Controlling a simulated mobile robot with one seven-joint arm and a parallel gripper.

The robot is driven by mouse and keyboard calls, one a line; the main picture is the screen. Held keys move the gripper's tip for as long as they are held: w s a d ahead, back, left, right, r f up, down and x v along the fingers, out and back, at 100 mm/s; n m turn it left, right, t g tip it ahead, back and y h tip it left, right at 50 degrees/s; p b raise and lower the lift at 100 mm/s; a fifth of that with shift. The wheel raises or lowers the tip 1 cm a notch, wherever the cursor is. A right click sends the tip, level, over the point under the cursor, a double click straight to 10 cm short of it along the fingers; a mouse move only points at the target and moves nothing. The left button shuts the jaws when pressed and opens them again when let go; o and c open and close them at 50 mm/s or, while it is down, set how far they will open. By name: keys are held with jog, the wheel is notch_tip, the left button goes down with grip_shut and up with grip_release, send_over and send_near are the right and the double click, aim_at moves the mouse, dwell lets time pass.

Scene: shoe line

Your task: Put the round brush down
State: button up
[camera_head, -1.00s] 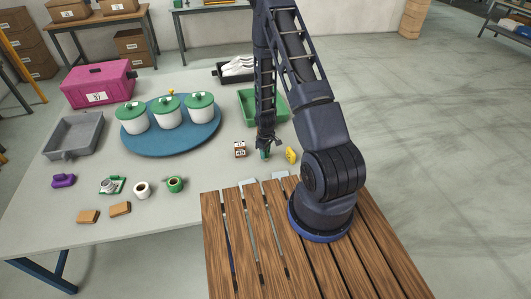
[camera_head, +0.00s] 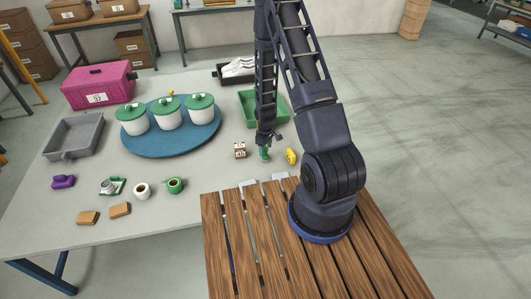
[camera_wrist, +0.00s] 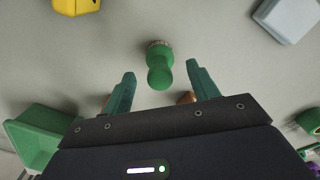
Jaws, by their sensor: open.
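The round brush (camera_wrist: 159,68) has a green knobbed handle with a thin bristle edge at its base. In the wrist view it stands on the grey table (camera_wrist: 215,40), just ahead of and between my fingertips. My gripper (camera_wrist: 158,82) is open, with a green finger on either side and a visible gap to the brush. In the head view the brush (camera_head: 265,153) is on the table below my gripper (camera_head: 268,137), which is just above it.
A green bin (camera_head: 245,105) stands behind. Green-lidded pots sit on a blue round board (camera_head: 140,150). Bare table lies in front of the brush.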

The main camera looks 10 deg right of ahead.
notch_tip(320, 180, up, 8)
jog(key=shift+r, duration=0.1)
jog(key=s+d+r+m+t, duration=0.1)
jog(key=s+r, duration=0.1)
jog(key=r, duration=0.8)
jog(key=s+d+r+m+t, duration=0.1)
jog(key=s+r+m, duration=0.1)
jog(key=r, duration=0.7)
jog(key=s+d+r+m, duration=0.1)
jog(key=s+r, duration=0.1)
jog(key=r, duration=0.8)
jog(key=s+d+r+m+t, duration=0.2)
jog(key=s+r+m, duration=0.3)
jog(key=s+r, duration=1.1)
jog(key=s, duration=0.3)
jog(key=shift+r+t, duration=0.15)
jog(key=shift+t, duration=0.15)
